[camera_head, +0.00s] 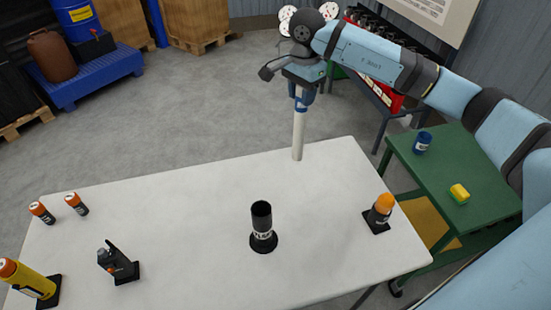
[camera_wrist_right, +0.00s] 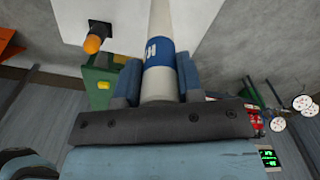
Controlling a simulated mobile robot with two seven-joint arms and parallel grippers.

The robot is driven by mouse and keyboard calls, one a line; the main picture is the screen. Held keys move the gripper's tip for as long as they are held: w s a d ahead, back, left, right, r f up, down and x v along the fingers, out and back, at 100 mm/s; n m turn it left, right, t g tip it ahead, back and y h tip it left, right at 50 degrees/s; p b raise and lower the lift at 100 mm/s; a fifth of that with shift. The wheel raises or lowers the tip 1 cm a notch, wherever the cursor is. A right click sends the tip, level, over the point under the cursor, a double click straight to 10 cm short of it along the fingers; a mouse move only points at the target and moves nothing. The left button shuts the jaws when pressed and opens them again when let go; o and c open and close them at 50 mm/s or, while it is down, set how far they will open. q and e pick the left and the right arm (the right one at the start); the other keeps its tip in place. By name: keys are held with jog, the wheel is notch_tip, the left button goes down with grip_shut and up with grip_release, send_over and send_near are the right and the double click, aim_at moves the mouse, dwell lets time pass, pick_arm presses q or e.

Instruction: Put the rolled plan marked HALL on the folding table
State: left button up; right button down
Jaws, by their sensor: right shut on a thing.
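The rolled plan (camera_head: 298,132) is a white tube with a blue band. My right gripper (camera_head: 303,92) is shut around its upper part and holds it upright at the far edge of the white folding table (camera_head: 170,215). I cannot tell whether its lower end touches the table top. In the right wrist view the plan (camera_wrist_right: 160,80) runs between the two blue fingers, and only part of the lettering on its band shows, apparently an H. My left gripper is not in view.
On the table stand a black cup-shaped holder (camera_head: 262,232), an orange-topped lamp (camera_head: 381,212), a dark handset in a stand (camera_head: 118,262), a yellow torch (camera_head: 28,280) and two batteries (camera_head: 76,204). A green cart (camera_head: 440,170) stands at right. The table's middle left is clear.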

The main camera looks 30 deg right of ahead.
aim_at(297, 148)
notch_tip(297, 148, down, 14)
jog(key=shift+r+p, duration=0.1)
jog(key=shift+p, duration=1.05)
notch_tip(297, 148, down, 5)
jog(key=shift+f+p, duration=0.1)
jog(key=shift+p, duration=0.3)
jog(key=shift+w, duration=0.1)
jog(key=shift+f+b, duration=0.15)
jog(key=shift+b, duration=0.15)
jog(key=c, duration=0.8)
grip_release()
jog(key=shift+o, duration=0.2)
